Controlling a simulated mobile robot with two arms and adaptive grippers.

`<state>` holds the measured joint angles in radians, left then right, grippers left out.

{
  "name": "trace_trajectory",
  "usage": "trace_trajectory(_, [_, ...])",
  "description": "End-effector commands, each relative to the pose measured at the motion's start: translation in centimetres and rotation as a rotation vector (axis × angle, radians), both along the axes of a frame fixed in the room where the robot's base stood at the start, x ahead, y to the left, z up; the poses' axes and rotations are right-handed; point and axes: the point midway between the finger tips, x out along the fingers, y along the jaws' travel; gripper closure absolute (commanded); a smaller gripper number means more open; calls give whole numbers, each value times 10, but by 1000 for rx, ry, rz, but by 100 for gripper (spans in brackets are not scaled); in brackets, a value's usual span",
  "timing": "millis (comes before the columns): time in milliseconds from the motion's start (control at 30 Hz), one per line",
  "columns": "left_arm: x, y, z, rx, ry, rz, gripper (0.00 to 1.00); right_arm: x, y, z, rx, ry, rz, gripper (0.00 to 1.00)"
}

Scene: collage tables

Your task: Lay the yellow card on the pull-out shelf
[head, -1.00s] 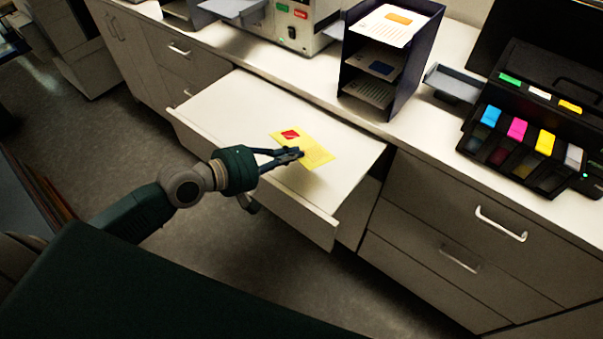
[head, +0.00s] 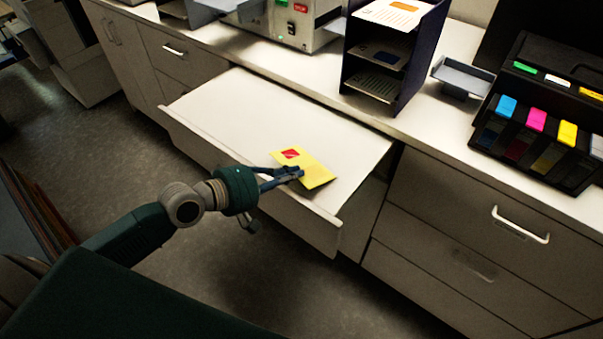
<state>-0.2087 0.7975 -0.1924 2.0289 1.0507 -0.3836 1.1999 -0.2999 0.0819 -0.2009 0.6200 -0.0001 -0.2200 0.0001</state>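The yellow card (head: 317,174), with a red patch near its far left corner, is over the front part of the white pull-out shelf (head: 245,105). My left gripper (head: 298,173) reaches in from the left, and its dark fingers are shut on the card's near left side, hiding part of it. I cannot tell whether the card touches the shelf or is just above it. The rest of the shelf top is bare. My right gripper is not in view.
Behind the shelf, the white counter carries a dark sorter (head: 395,50) with cards on its levels, a machine with buttons (head: 297,22) and a grey tray (head: 462,75). A black printer with coloured cartridges (head: 536,120) stands at the right. Drawers with handles lie below.

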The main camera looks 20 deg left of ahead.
Motion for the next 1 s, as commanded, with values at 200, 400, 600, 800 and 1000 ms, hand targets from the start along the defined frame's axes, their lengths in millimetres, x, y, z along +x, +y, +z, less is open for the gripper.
trace_trajectory(200, [0, 0, 0, 0, 0, 0, 83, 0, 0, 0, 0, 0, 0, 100])
trace_trajectory(400, [0, 0, 0, 0, 0, 0, 83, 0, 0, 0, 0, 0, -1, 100])
trace_trajectory(600, [-12, 8, 5, 4, 3, -1, 83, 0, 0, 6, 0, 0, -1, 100])
trace_trajectory(800, [-31, 21, 13, 5, 4, -1, 83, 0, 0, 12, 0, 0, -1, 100])
trace_trajectory(1000, [-51, 33, 21, 5, 5, -2, 83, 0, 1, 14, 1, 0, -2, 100])
